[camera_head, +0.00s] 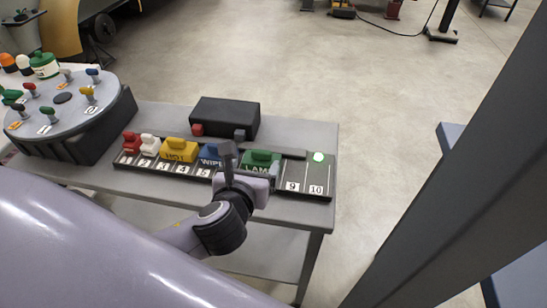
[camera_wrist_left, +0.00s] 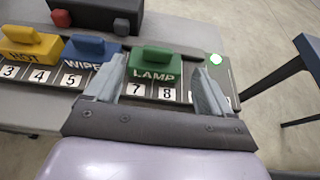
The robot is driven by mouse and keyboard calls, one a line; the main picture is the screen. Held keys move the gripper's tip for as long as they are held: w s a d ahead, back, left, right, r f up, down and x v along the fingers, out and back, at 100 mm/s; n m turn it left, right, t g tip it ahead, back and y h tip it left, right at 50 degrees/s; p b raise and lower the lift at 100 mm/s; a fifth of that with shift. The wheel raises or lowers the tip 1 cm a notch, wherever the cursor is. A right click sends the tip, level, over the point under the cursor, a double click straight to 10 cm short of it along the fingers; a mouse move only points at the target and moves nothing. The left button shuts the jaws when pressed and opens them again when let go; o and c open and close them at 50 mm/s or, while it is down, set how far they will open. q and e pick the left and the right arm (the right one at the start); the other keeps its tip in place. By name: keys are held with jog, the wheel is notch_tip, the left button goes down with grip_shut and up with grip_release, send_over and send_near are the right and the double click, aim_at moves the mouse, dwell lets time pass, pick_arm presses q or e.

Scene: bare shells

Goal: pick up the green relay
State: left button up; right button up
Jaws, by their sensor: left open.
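The green relay (camera_head: 262,159), marked LAMP, sits in the black numbered rail on the grey table. In the left wrist view the green relay (camera_wrist_left: 154,66) stands above the labels 7 and 8. My left gripper (camera_head: 245,165) is open in front of it. In the left wrist view its two fingers (camera_wrist_left: 155,88) show at the left and right of the relay's lower front, with nothing held. I cannot tell how far the fingertips are from the relay. My right gripper is not in view.
A blue WIPE relay (camera_wrist_left: 90,50) sits just left of the green one. Beyond it are a yellow HOT relay (camera_head: 179,150), a white one and a red one. A black box (camera_head: 225,117) stands behind the rail. Slots 9 and 10 (camera_head: 304,188) are empty beside a lit green lamp (camera_head: 318,157).

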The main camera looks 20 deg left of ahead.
aim_at(261, 151)
pick_arm(q)
jog(key=shift+x, duration=3.45)
jog(key=shift+s+f, duration=0.15)
jog(key=c, duration=1.2)
